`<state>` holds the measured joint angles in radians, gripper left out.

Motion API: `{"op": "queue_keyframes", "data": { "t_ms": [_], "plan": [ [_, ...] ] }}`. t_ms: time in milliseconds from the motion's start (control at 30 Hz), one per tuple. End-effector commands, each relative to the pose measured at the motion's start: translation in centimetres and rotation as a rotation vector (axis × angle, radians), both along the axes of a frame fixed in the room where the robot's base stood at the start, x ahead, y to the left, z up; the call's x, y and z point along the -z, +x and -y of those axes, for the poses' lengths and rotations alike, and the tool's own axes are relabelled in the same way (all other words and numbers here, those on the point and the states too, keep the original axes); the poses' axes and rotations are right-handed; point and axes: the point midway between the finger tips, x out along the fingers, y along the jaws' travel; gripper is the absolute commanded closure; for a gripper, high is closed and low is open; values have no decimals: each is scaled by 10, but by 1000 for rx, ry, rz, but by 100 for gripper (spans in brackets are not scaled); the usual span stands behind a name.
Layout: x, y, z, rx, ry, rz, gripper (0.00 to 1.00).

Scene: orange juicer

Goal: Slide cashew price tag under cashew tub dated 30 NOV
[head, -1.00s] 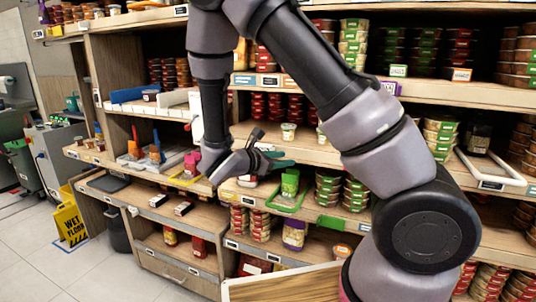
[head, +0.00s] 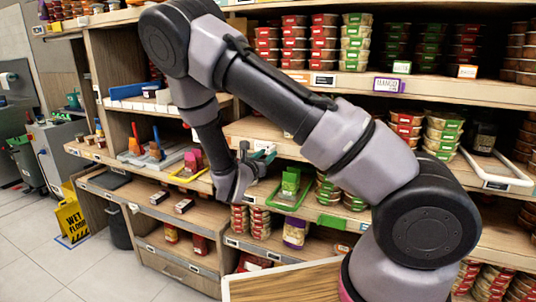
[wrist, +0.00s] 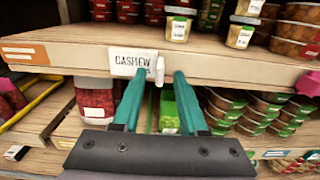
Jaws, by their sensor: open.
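The cashew price tag (wrist: 126,62), a white card reading CASHEW, is on the front edge of a wooden shelf in the wrist view. My gripper (wrist: 156,80) is open, its teal fingers pointing at that edge. The left fingertip is just below the tag's right part, and a small white piece (wrist: 160,70) shows between the fingertips. Small tubs with pale labels stand on the shelf above, one at the middle (wrist: 178,27) and one farther right (wrist: 240,36). Their dates are too small to read. In the head view my gripper (head: 264,152) is at the middle shelf's edge.
A shelf label (wrist: 25,54) is left of the tag. Red-lidded stacked tubs (wrist: 104,10) stand behind on the shelf, with bare wood in front. Below the edge are a red-filled jar (wrist: 94,98), a green item (wrist: 183,105) and stacked tubs (wrist: 245,107).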

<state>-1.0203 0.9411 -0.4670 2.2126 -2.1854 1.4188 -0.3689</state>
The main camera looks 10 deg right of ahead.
Motion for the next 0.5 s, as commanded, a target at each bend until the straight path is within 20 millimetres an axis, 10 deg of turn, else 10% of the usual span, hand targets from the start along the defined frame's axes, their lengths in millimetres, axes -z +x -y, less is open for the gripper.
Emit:
{"op": "queue_keyframes", "data": {
  "t_ms": [433,500],
  "plan": [
    [0,12,8,-1,1,-1,57],
    [0,12,8,-1,1,-1,77]
  ]
}}
